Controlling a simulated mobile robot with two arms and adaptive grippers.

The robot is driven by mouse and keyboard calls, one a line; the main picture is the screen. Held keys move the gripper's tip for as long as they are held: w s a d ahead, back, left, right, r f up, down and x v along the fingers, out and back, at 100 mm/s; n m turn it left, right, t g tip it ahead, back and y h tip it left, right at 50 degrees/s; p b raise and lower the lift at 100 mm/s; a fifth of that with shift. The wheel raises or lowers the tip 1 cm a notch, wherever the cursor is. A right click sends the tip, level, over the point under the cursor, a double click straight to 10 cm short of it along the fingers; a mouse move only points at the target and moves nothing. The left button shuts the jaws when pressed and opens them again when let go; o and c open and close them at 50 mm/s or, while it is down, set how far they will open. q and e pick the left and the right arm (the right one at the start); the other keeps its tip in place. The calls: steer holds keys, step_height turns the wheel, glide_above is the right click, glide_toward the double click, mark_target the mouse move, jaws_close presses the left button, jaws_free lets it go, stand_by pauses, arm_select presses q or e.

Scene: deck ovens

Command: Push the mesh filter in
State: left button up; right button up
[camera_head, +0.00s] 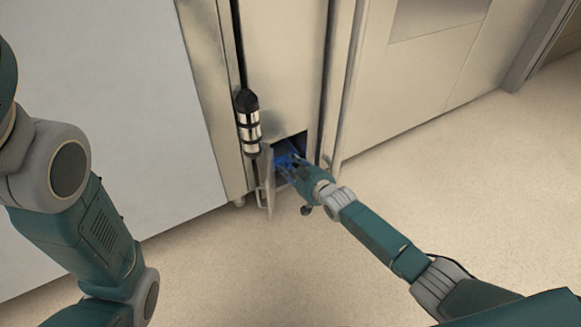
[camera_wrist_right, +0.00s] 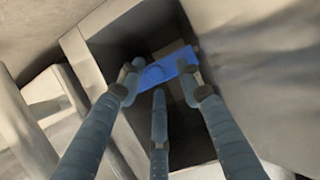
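A bright blue part, which looks like the mesh filter (camera_wrist_right: 165,69), sits inside a dark square opening low in the machine. It shows as a small blue patch in the head view (camera_head: 284,161). No mesh is visible on it. My right gripper (camera_wrist_right: 160,80) reaches into the mouth of the opening, its three fingers spread around the front of the blue part. I cannot tell whether the fingertips touch it. In the head view my right gripper (camera_head: 298,166) partly hides the opening. My left arm is at the left, its gripper out of frame.
A small door (camera_head: 267,182) with a handle stands open at the opening's left. A black-and-silver cylinder (camera_head: 249,122) is mounted above it. A steel cabinet (camera_head: 420,75) stands to the right. The beige floor (camera_head: 440,190) in front is clear.

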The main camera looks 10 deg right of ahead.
steer(key=shift+f, duration=0.1)
steer(key=shift+s+d, duration=0.25)
steer(key=shift+s, duration=0.15)
steer(key=v, duration=1.1)
steer(key=shift+r, duration=0.3)
